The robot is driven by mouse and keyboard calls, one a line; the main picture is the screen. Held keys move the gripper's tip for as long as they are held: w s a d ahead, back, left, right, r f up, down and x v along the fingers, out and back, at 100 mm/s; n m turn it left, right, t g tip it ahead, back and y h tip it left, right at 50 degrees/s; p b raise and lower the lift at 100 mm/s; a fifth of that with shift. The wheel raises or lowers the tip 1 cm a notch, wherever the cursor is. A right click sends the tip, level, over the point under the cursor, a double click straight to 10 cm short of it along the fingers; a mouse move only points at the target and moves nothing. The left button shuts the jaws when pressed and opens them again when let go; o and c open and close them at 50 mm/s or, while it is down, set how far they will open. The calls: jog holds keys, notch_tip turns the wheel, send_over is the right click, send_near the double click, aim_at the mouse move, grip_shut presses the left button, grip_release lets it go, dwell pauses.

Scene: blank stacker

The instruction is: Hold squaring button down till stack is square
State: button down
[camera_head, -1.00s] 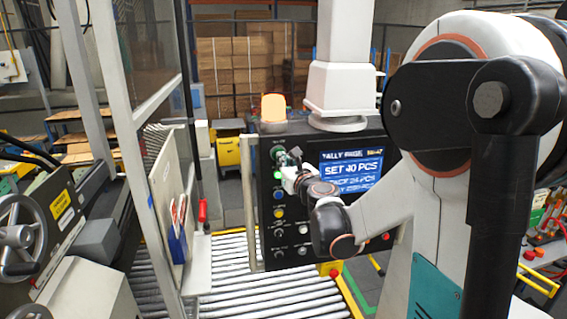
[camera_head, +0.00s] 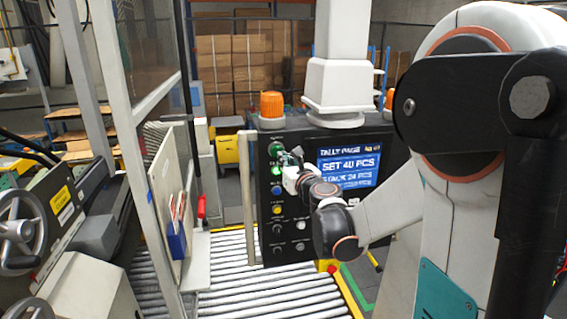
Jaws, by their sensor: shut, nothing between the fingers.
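The control panel (camera_head: 262,240) is a black box with a column of buttons and a screen (camera_head: 345,168) reading "TALLY PAGE", "SET 40 PCS" and a line that looks like "STACK 24 PCS". A green button (camera_head: 275,149) is at the column's top, with a lit green one (camera_head: 277,170), a blue one (camera_head: 277,189) and a yellow one (camera_head: 277,209) below. My gripper (camera_head: 285,160) is shut and empty at the panel's upper buttons, just right of the green ones. I cannot tell whether it touches a button. The button labels are too small to read, and the stack cannot be made out.
An orange beacon (camera_head: 271,104) stands on the panel, unlit. A roller conveyor (camera_head: 235,285) runs below. A machine with a handwheel (camera_head: 20,240) and a clear guard frame stand at left. Cardboard boxes (camera_head: 245,60) are behind.

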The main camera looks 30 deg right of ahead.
jog(key=s+a, duration=0.1)
jog(key=s, duration=1)
jog(key=shift+s+a+r+p, duration=0.15)
jog(key=shift+a+r+p, duration=0.1)
jog(key=shift+p, duration=0.1)
jog(key=shift+s, duration=0.2)
jog(key=shift+w, duration=0.2)
